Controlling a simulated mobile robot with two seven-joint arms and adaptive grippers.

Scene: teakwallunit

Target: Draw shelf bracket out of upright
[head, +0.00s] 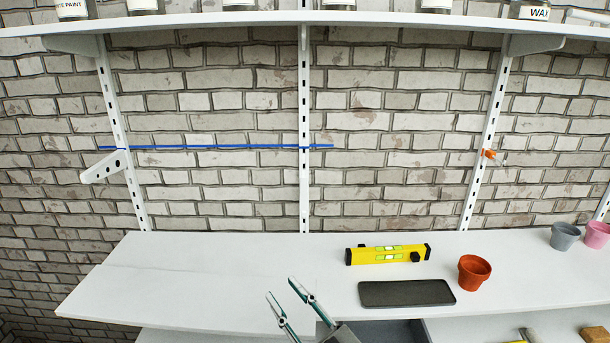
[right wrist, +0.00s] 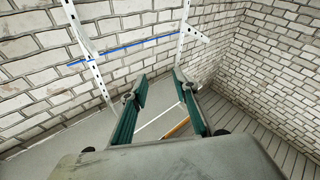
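A white shelf bracket (head: 102,167) with dark holes juts down and left from the slotted left upright (head: 118,130). It is attached there just below a blue line across the wall. In the right wrist view a white bracket-like arm (right wrist: 197,33) juts from an upright (right wrist: 184,30). My right gripper (head: 280,287) is low in the middle of the head view, in front of the lower shelf and well apart from the bracket. Its two fingers are spread with nothing between them, as the right wrist view (right wrist: 160,74) also shows. My left gripper is out of view.
The lower shelf (head: 200,270) is bare on its left. A yellow spirit level (head: 388,254), a dark tray (head: 406,293) and a terracotta pot (head: 473,271) stand right of middle. The upper shelf (head: 250,19) holds jars. An orange piece (head: 488,153) sits on the right upright (head: 495,110).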

